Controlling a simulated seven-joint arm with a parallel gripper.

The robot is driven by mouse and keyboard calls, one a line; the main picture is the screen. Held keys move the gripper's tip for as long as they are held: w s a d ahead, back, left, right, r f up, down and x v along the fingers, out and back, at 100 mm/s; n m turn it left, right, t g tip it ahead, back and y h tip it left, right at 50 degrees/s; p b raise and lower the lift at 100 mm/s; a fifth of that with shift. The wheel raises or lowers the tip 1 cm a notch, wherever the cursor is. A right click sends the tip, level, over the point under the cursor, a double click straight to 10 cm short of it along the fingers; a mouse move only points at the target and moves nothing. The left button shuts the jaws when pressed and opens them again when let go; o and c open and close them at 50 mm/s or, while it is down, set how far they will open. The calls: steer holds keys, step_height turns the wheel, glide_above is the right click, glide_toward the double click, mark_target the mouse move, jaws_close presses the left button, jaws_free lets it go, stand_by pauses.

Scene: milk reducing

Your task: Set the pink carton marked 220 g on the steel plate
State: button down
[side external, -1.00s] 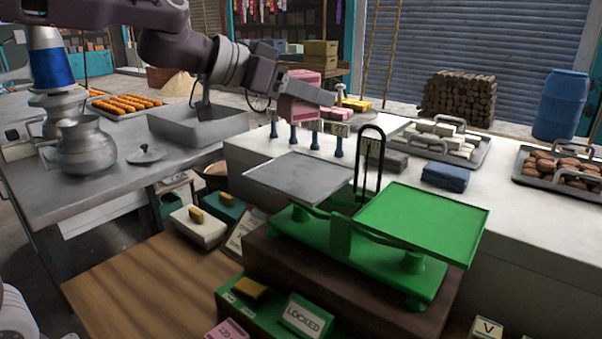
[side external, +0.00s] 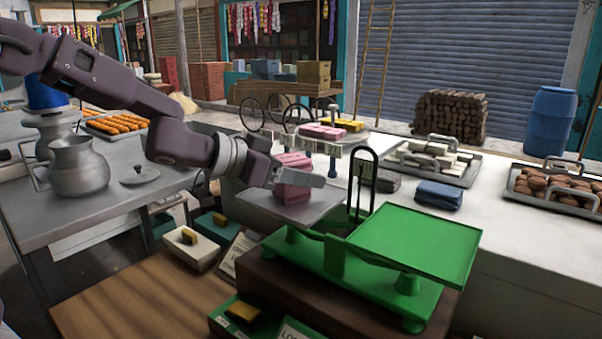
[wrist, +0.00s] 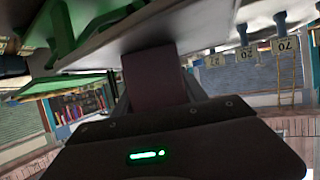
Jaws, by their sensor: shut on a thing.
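The pink carton (side external: 292,182) is in my gripper (side external: 300,177), at the steel plate (side external: 318,207) on the left side of the green scale. One finger crosses the carton's near face. In the wrist view the carton (wrist: 155,75) looks dark, between the fingers, with its far end against or very close to the plate (wrist: 125,38). I cannot tell whether it bears on the plate. Its 220 g marking is not readable in these frames.
The empty green pan (side external: 415,240) is at the scale's right. A black upright frame (side external: 372,165) stands close behind the plate. Marked blue-stemmed posts (side external: 332,160) line the counter behind. Folded blue cloth (side external: 440,194) and a tray of white blocks (side external: 435,155) lie farther right.

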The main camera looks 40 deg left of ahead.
steer(key=c, duration=0.6)
jaws_free()
steer(key=shift+f, duration=0.1)
